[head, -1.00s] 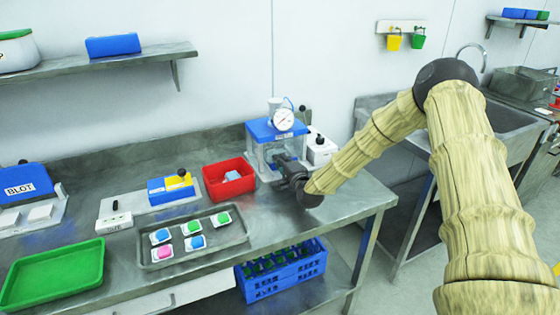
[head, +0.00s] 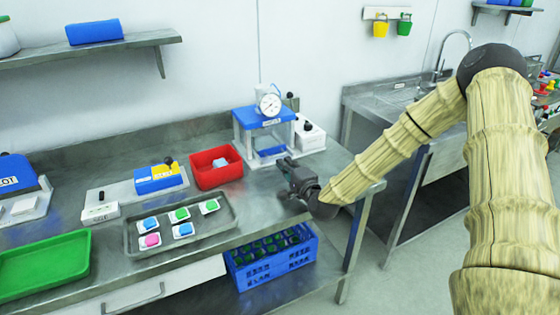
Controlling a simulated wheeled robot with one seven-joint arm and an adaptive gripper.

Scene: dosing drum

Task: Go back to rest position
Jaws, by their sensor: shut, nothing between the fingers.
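My gripper (head: 287,172) is in the head view, at the end of my arm, over the right part of the steel bench (head: 262,208). It is shut and empty. It is just in front of the blue-and-white dosing device (head: 263,124) with a round gauge (head: 270,104) on top. The gripper is apart from the device's open middle, and the blue pad (head: 270,152) in its base shows.
A red bin (head: 217,178) and a metal tray (head: 142,251) with several coloured pieces are left of my gripper. A green tray (head: 42,266) lies further left. A blue crate (head: 272,270) stands below the bench. A sink (head: 392,92) is at the right.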

